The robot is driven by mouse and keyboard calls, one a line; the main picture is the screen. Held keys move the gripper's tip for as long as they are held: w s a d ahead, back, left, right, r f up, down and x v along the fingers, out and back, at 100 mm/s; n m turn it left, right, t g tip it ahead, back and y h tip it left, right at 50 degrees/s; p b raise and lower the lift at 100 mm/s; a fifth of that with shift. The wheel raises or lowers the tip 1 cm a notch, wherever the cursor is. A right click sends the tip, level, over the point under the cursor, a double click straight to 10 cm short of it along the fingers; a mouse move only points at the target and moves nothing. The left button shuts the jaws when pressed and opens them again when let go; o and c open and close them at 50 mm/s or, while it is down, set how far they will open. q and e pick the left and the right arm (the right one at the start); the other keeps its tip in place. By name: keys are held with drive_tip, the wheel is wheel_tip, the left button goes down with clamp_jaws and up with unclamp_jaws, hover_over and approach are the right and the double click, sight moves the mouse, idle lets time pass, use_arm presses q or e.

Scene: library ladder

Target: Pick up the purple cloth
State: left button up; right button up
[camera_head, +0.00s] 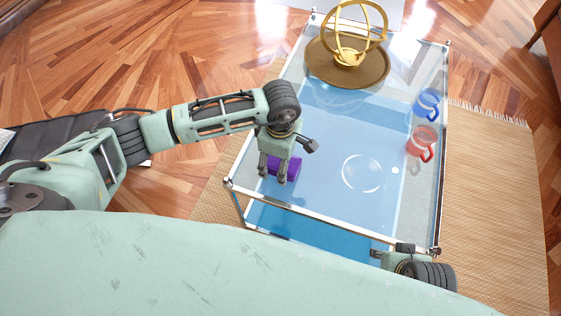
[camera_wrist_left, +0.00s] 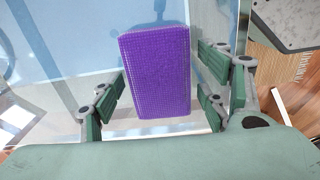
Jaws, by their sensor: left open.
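The purple cloth (camera_head: 287,167) looks like a folded block. It lies on the glass table (camera_head: 330,130) near its left front corner. My left gripper (camera_head: 272,180) is over the cloth, pointing down. In the left wrist view the cloth (camera_wrist_left: 156,72) sits between the open fingers of my left gripper (camera_wrist_left: 160,108), with a gap on each side. Part of the cloth is hidden by the fingers in the head view. My right gripper (camera_head: 385,256) is at the table's front right edge, and only part of it shows.
A gold armillary ornament (camera_head: 352,57) stands on a round brown tray (camera_head: 320,72) at the back. A blue mug (camera_head: 427,103), a red mug (camera_head: 421,143) and a clear round glass item (camera_head: 361,174) are to the right.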

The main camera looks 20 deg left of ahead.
use_arm(q)
drive_tip(key=c, duration=1.2)
use_arm(e)
drive_tip(key=shift+r, duration=0.35)
use_arm(q)
drive_tip(key=shift+r, duration=0.1)
drive_tip(key=shift+r, duration=0.25)
wheel_tip(320, 180, up, 4)
drive_tip(key=shift+w+f+p, duration=0.1)
drive_tip(key=shift+p, duration=0.35)
drive_tip(key=shift+s+d+r+p, duration=0.15)
drive_tip(key=shift+s+d+r, duration=0.95)
drive_tip(key=shift+d, duration=0.55)
drive_tip(key=shift+s+d+r+p, duration=0.2)
drive_tip(key=shift+s+d+r, duration=0.9)
drive_tip(key=shift+d, duration=0.5)
drive_tip(key=shift+s+d+r+p, duration=0.15)
drive_tip(key=shift+s+d+r, duration=0.95)
drive_tip(key=shift+d, duration=0.55)
use_arm(e)
wheel_tip(320, 180, down, 6)
drive_tip(key=shift+f, duration=0.25)
